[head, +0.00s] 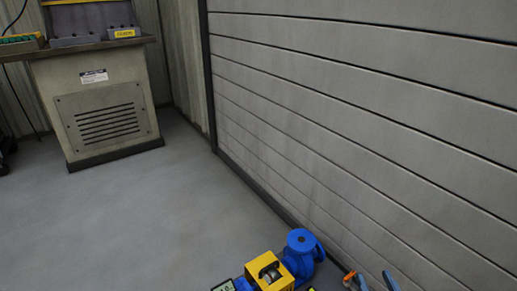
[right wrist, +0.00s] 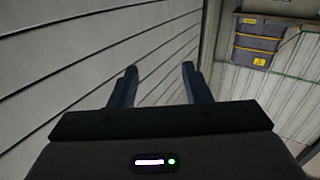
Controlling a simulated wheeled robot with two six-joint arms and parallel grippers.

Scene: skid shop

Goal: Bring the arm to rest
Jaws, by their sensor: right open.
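My left gripper is in neither view. The rest of my right arm is out of the head view.
A blue and yellow pump unit (head: 270,270) stands left of my right gripper, its lower part cut off. The slatted wall (head: 380,120) runs along the right. A cabinet (head: 100,115) stands far left. Open floor (head: 130,220) lies between. Storage bins (right wrist: 256,43) show in the wrist view.

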